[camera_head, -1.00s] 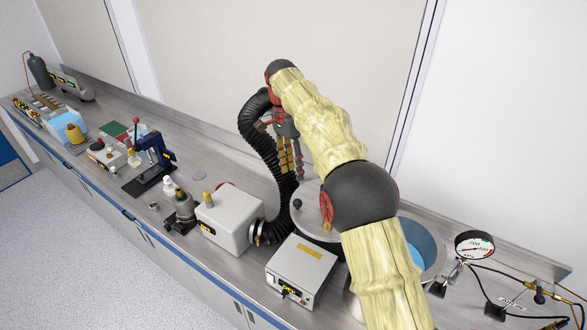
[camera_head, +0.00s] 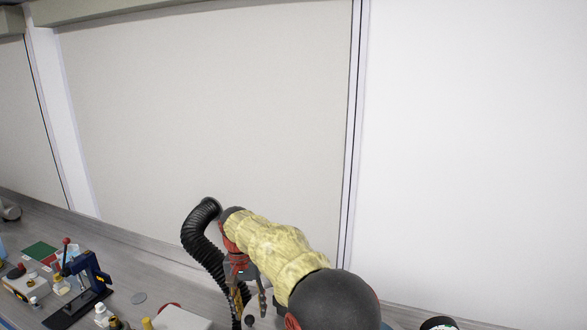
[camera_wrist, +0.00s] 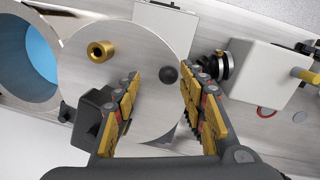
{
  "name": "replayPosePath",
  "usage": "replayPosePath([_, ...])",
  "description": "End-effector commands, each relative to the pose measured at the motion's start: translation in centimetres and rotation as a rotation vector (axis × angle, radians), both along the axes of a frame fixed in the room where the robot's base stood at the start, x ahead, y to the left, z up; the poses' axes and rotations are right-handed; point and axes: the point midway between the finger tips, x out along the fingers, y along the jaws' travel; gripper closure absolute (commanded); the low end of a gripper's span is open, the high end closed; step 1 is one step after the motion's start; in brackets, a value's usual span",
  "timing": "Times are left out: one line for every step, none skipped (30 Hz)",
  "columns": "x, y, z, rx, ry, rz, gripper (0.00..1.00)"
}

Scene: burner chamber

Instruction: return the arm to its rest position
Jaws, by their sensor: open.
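My gripper (camera_wrist: 160,100) is open and empty in the wrist view, its yellow-padded fingers spread apart. It points down over a round metal lid (camera_wrist: 150,60) with a brass fitting (camera_wrist: 100,51) and a black knob (camera_wrist: 168,74). The knob appears between the fingertips in the picture; I cannot tell the height between them. In the head view my gripper (camera_head: 250,298) hangs low beside a black ribbed hose, and its lower part is near the picture's bottom edge. My yellow-sleeved arm reaches in from the bottom right.
The black ribbed hose (camera_head: 195,240) rises just left of my gripper. A white box (camera_wrist: 265,72) and a blue-lined round vessel (camera_wrist: 38,58) flank the lid. A dark blue press (camera_head: 90,275) stands on the bench at left. Pale wall panels fill the back.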

Motion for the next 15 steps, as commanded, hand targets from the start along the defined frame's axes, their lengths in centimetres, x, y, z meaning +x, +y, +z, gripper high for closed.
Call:
replayPosePath([-0.9, -1.2, -0.4, 0.010, -0.006, 0.033, 0.58])
replayPosePath([-1.3, -1.8, -0.5, 0.017, -0.011, 0.055, 0.58])
replayPosePath([-2.0, -2.8, -0.6, 0.025, -0.017, 0.082, 0.58])
replayPosePath([-2.6, -3.5, -0.7, 0.032, -0.023, 0.102, 0.58])
replayPosePath([-3.1, -4.2, -0.8, 0.038, -0.029, 0.122, 0.58])
replayPosePath([-3.9, -5.3, -0.9, 0.045, -0.037, 0.146, 0.58])
replayPosePath([-4.5, -6.1, -1.0, 0.051, -0.045, 0.164, 0.58])
replayPosePath([-5.2, -6.9, -1.1, 0.056, -0.052, 0.181, 0.58])
replayPosePath([-6.1, -8.0, -1.3, 0.064, -0.064, 0.202, 0.58])
replayPosePath([-6.8, -8.8, -1.4, 0.069, -0.073, 0.217, 0.58])
replayPosePath([-7.6, -9.7, -1.6, 0.073, -0.082, 0.230, 0.58])
replayPosePath([-8.6, -10.8, -1.8, 0.078, -0.096, 0.247, 0.58])
replayPosePath([-9.4, -11.6, -2.0, 0.082, -0.104, 0.260, 0.58])
replayPosePath([-10.2, -12.4, -2.2, 0.085, -0.115, 0.270, 0.58])
replayPosePath([-11.3, -13.5, -2.5, 0.090, -0.128, 0.283, 0.58])
